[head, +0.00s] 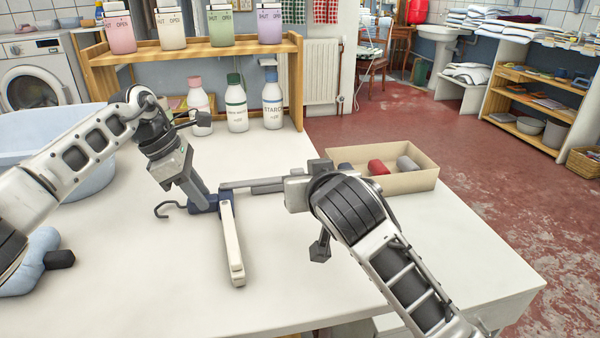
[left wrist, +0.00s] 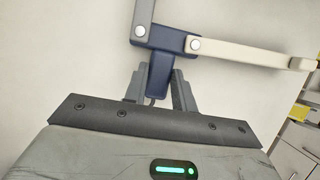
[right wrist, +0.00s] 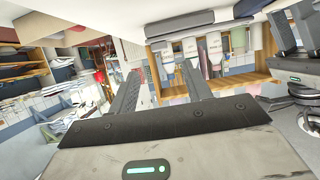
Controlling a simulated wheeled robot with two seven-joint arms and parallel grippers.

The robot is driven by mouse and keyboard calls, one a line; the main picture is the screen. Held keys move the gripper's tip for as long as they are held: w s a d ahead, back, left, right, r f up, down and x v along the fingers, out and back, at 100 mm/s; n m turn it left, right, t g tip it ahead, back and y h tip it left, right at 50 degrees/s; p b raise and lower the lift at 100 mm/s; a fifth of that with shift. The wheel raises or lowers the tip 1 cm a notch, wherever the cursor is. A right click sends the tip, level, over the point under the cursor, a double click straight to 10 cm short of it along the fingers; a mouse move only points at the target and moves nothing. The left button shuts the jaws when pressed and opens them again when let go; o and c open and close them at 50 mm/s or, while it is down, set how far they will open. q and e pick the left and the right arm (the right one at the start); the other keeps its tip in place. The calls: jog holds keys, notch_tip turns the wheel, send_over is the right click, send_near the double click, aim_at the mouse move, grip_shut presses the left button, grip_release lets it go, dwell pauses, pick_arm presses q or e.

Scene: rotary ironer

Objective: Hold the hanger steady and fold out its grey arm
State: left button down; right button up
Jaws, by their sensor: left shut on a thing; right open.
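The hanger has a dark blue hub (head: 203,204), a dark hook (head: 165,208), a cream arm (head: 232,245) and a grey arm (head: 236,186). My left gripper (head: 202,195) is shut on the blue hub, which also shows between its fingertips in the left wrist view (left wrist: 168,45). In the head view the cream arm points toward the front and the grey arm points right. My right gripper (head: 257,186) is open beside the grey arm's outer part. The right wrist view shows a grey bar (right wrist: 180,21) just beyond its spread fingers; I cannot tell whether they touch it.
A cardboard box (head: 405,180) with red and grey rolls stands behind my right wrist. Several bottles (head: 237,110) and a wooden shelf (head: 200,55) stand at the back. A pale blue basin (head: 85,180) is at the left.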

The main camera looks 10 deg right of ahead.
aim_at(298, 171)
jog(key=x, duration=0.8)
jog(key=shift+w+f, duration=0.1)
jog(key=shift+w, duration=0.05)
grip_shut()
